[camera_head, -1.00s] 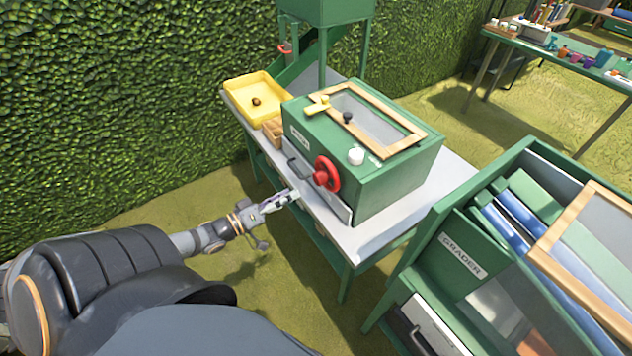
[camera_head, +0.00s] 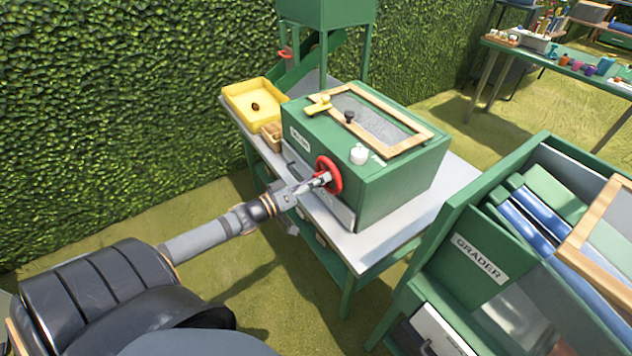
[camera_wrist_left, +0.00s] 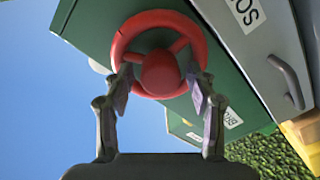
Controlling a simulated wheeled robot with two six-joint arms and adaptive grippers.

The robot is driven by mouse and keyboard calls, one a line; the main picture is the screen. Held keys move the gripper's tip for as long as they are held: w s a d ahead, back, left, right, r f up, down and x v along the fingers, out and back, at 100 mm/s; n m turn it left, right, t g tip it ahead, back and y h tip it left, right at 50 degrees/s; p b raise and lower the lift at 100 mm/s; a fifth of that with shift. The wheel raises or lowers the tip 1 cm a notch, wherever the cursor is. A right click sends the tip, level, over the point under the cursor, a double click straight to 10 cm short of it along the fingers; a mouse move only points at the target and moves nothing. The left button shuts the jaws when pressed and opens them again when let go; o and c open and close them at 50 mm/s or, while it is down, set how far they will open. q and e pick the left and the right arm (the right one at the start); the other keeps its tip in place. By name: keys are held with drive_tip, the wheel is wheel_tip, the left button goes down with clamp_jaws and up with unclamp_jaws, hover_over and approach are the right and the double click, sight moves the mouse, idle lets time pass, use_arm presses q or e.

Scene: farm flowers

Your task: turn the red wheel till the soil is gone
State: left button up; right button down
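The red wheel (camera_head: 328,174) is on the front of a green box (camera_head: 400,188) that stands on a table. In the left wrist view the wheel (camera_wrist_left: 160,22) shows its rim, spokes and round hub. My left gripper (camera_head: 318,182) is at the wheel's face. In the left wrist view its two fingers (camera_wrist_left: 160,88) are apart, one on each side of the hub, with visible gaps. Contact with the spokes or rim is hard to tell. Soil cannot be made out through the wood-framed window (camera_head: 372,122) on the box's top. My right gripper is out of view.
A yellow tray (camera_head: 237,108) holding a small brown object is at the table's far left end, near a small wooden box (camera_head: 271,134). A white knob (camera_head: 359,154) is on top of the box. A green grader unit (camera_head: 450,235) stands at right.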

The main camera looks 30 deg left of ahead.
use_arm(q)
drive_tip(key=c, duration=0.9)
